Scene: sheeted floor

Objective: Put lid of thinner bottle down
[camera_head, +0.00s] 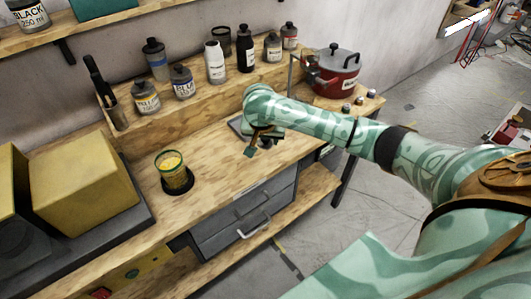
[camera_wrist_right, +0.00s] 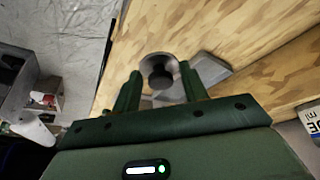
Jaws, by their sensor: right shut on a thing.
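My right gripper (camera_head: 258,143) is low over the front part of the workbench, right of the yellow cup. In the right wrist view its two green fingers (camera_wrist_right: 158,88) are on either side of a round grey metal lid (camera_wrist_right: 160,66) with a dark centre, and are shut on it. The lid is over or near the bench top; I cannot tell whether it touches. The head view mostly hides the lid behind the gripper. Several bottles stand on the raised shelf, among them a white bottle (camera_head: 215,63); I cannot tell which is the thinner bottle. My left gripper is not in view.
A grey flat plate (camera_wrist_right: 210,72) lies on the bench beside the lid. A glass with yellow content (camera_head: 172,172) stands on the left of the bench. A red pot (camera_head: 333,76) is at the back right. Bare wood (camera_head: 215,165) lies between glass and gripper.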

